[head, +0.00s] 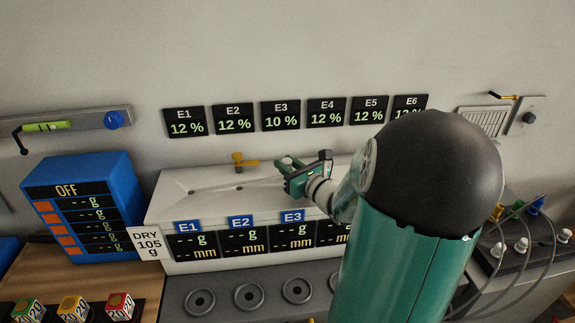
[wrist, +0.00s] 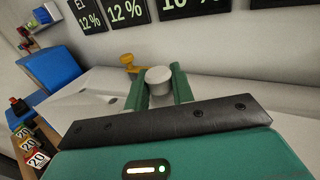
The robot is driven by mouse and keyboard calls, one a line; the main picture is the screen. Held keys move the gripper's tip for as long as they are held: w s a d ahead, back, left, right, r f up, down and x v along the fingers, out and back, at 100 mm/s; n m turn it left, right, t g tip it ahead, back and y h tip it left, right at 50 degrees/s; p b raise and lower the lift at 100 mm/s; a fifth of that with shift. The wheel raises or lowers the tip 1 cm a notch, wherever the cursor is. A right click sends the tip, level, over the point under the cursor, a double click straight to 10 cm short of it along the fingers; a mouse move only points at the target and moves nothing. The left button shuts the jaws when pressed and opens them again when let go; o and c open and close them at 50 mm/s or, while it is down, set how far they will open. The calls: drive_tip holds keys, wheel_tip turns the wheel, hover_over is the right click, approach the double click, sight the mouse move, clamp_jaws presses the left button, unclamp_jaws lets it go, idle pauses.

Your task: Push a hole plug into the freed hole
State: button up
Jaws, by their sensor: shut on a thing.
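My gripper (head: 288,165) is over the sloping top of the white unit (head: 215,180), near its middle. In the wrist view, my gripper's green fingers (wrist: 160,88) are shut on a pale grey, round-topped hole plug (wrist: 158,75). The plug's lower part is hidden by my gripper. Two small dark holes, a left one (head: 191,192) and a middle one (head: 239,188), show in the white top to the left of my gripper. My arm hides the top's right part. I cannot tell whether the plug touches the surface.
A yellow tap-like fitting (head: 243,162) stands behind the white top, left of my gripper. Several percent displays (head: 280,115) hang on the wall. A blue display box (head: 85,205) stands at left. White plugs (head: 521,245) stand on a dark tray at right.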

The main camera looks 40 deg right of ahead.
drive_tip(key=shift+f, duration=1)
drive_tip(key=o, duration=1)
drive_tip(key=s, duration=0.9)
drive_tip(key=s+a, duration=0.1)
drive_tip(key=s, duration=0.3)
drive_tip(key=shift+s, duration=0.4)
